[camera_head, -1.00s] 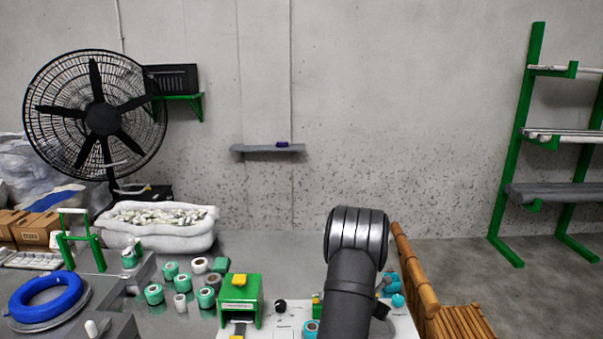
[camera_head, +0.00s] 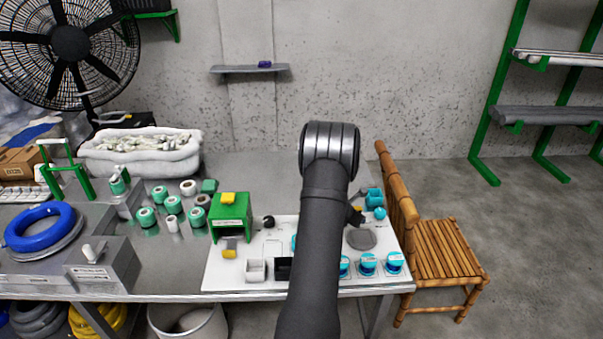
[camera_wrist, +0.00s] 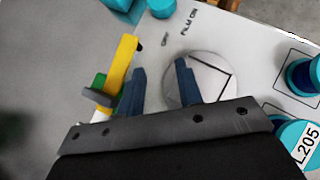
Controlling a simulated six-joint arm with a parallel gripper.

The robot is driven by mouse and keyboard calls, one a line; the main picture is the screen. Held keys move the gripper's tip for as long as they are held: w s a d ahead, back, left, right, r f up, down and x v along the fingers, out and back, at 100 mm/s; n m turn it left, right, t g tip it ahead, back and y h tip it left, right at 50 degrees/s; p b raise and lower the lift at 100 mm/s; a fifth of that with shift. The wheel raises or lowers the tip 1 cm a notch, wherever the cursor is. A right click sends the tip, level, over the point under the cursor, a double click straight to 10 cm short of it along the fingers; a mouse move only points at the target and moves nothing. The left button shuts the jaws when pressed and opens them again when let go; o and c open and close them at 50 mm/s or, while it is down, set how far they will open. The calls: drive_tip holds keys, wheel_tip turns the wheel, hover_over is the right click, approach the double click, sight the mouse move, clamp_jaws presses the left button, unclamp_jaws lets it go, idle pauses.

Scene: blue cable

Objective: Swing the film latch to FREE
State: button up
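In the wrist view, a yellow bar (camera_wrist: 120,65) stands on a green base (camera_wrist: 127,98) at the left, with a grey fitting across it. Printed words beside it include "FILM ON"; FREE is not readable, and I cannot tell for sure whether this bar is the film latch. My gripper (camera_wrist: 163,80) is open. Its two dark blue fingers are apart with only the white board showing between them, to the right of the yellow bar. In the head view my arm hides most of the gripper and the middle of the board.
The white board (camera_head: 226,277) carries a grey disc (camera_head: 361,239) and several turquoise pots (camera_head: 368,264). A green box (camera_head: 231,216) with a yellow top stands at its left. Several small rolls (camera_head: 172,205) lie further left. A bamboo chair (camera_head: 440,247) stands right of the table.

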wheel_tip(320, 180, up, 9)
drive_tip(key=w+m+g, duration=0.2)
drive_tip(key=m+g, duration=0.2)
drive_tip(key=m, duration=1)
drive_tip(key=w+a+r+m+g+y, duration=0.1)
drive_tip(key=a+r+m+y, duration=0.4)
drive_tip(key=a, duration=0.4)
drive_tip(key=a+r+m+g+y, duration=0.1)
drive_tip(key=a+r+m+y, duration=0.1)
drive_tip(key=a+r+m, duration=0.45)
drive_tip(key=f, duration=0.6)
drive_tip(key=a+f, duration=0.1)
drive_tip(key=f, duration=1.1)
drive_tip(key=shift+a+f, duration=0.3)
drive_tip(key=shift+f, duration=0.05)
clamp_jaws()
